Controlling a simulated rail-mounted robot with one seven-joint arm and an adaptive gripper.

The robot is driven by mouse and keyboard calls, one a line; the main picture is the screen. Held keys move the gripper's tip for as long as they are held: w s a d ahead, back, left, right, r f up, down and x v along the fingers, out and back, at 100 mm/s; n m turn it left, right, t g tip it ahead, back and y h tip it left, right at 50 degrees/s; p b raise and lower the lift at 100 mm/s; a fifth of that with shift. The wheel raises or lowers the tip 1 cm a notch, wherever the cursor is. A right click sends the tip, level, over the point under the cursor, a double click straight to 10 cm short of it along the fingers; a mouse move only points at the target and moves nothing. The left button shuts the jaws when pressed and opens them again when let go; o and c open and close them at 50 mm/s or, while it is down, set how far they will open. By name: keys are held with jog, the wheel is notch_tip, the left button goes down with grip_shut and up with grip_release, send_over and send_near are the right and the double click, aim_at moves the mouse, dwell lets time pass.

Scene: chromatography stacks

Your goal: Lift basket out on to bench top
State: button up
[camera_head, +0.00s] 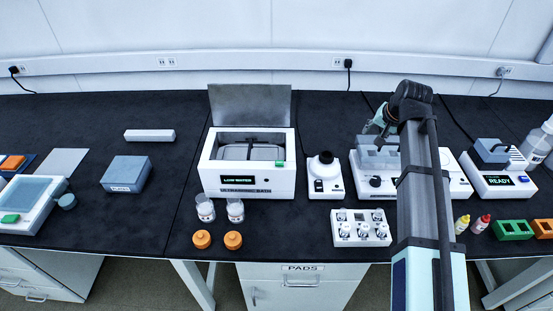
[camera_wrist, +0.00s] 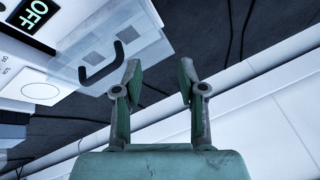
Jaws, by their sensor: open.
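The ultrasonic bath (camera_head: 247,184) is a white box left of centre in the head view, with its grey lid (camera_head: 250,105) standing open and a display reading "LOW WATER". The basket (camera_head: 250,152) seems to be the grey piece with a dark bar inside the bath; its details are too small to tell. My gripper (camera_head: 377,124) is well to the right of the bath, above the back of another white device. In the wrist view my gripper (camera_wrist: 158,82) is open, with nothing between its fingers.
The white device (camera_head: 393,184) under my arm has a clear cover with a dark handle (camera_wrist: 101,66) and an "OFF" display (camera_wrist: 33,13). A small white device (camera_head: 325,178) stands between it and the bath. Jars and orange caps (camera_head: 202,239) stand in front.

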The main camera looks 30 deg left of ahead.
jog(key=s+a+r+n+g+y+p, duration=0.1)
jog(key=s+a+r, duration=0.1)
jog(key=s+a, duration=0.45)
jog(key=s+a+r+n+g+p, duration=0.15)
jog(key=s+a, duration=0.25)
jog(key=a, duration=0.6)
jog(key=n, duration=0.2)
send_near(250, 148)
jog(key=shift+g+y, duration=0.35)
jog(key=shift+y, duration=0.05)
jog(key=p+x, duration=0.2)
jog(key=x, duration=0.1)
jog(key=p+x, duration=0.1)
jog(key=x, duration=0.1)
jog(key=shift+w+d+f, duration=0.2)
jog(key=shift+d+f, duration=0.05)
jog(key=shift+d, duration=0.05)
jog(key=shift+p+x, duration=1)
jog(key=shift+x, duration=1.3)
jog(key=shift+a+f, duration=0.15)
jog(key=shift+f, duration=0.1)
jog(key=shift+f, duration=0.25)
jog(key=shift+c, duration=0.3)
grip_shut()
